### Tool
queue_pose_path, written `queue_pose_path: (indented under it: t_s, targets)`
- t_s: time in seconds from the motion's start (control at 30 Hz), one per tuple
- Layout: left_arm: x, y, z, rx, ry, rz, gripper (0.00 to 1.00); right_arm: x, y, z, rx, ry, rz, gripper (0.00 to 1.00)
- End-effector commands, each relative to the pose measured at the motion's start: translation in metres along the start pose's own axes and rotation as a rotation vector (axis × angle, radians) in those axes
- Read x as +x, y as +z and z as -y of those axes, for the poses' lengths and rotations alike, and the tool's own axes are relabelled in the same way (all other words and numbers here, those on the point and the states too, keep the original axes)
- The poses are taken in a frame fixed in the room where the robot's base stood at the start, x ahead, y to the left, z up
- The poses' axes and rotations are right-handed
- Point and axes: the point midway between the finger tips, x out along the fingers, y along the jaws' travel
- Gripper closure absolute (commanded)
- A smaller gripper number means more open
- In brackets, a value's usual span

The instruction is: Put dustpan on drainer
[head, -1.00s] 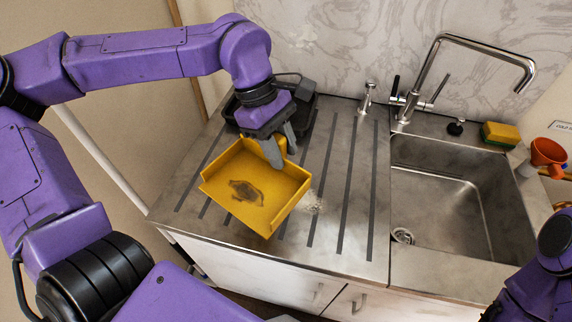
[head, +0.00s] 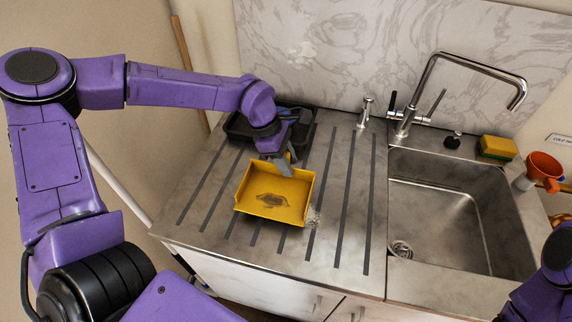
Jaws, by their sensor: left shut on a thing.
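A yellow dustpan (head: 274,199) with a dark smudge in its pan is over the ribbed drainer (head: 335,230), left of the sink. Its open edge faces the front of the counter. My left gripper (head: 285,164) is shut on the dustpan at its back, handle end, which the gripper partly hides. I cannot tell whether the pan touches the drainer or hangs just above it. At the lower right edge part of my right arm shows, but its gripper is out of view.
A black tray (head: 243,130) with dark and blue items stands behind the dustpan. The steel sink (head: 450,205) and tap (head: 432,90) are to the right. A sponge (head: 497,148) and an orange funnel (head: 544,167) lie beyond. Pale crumbs lie beside the dustpan.

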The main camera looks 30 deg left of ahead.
Motion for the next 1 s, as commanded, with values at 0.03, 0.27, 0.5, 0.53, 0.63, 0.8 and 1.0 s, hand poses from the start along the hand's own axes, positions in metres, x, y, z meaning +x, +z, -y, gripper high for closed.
queue_pose_path:
  t_s: [0.03,0.27,0.5,0.53,0.63,0.8,1.0]
  targets:
    - [0.005,-0.004,-0.003,-0.002,-0.004,-0.003,0.99,-0.005,-0.002,-0.001,0.0,0.0,0.0,0.57]
    - [0.03,-0.013,-0.003,0.0,0.0,-0.001,0.99,-0.014,-0.006,-0.001,0.0,0.0,0.0,0.57]
    - [0.033,-0.014,-0.003,-0.001,0.0,0.0,0.99,-0.011,-0.004,-0.001,0.0,0.0,0.0,0.57]
    - [0.032,-0.014,-0.003,-0.001,0.0,0.0,0.56,-0.012,-0.005,-0.001,0.0,0.0,0.0,0.57]
    - [0.031,-0.014,-0.003,0.0,0.0,0.0,0.4,-0.012,-0.005,-0.001,0.0,0.0,0.0,0.57]
    - [0.031,-0.014,-0.002,0.0,0.0,0.0,0.4,-0.012,-0.005,-0.001,0.0,0.0,0.0,0.57]
    - [0.016,-0.013,-0.004,0.0,0.004,0.003,0.4,-0.011,-0.004,-0.001,0.0,0.0,0.0,0.57]
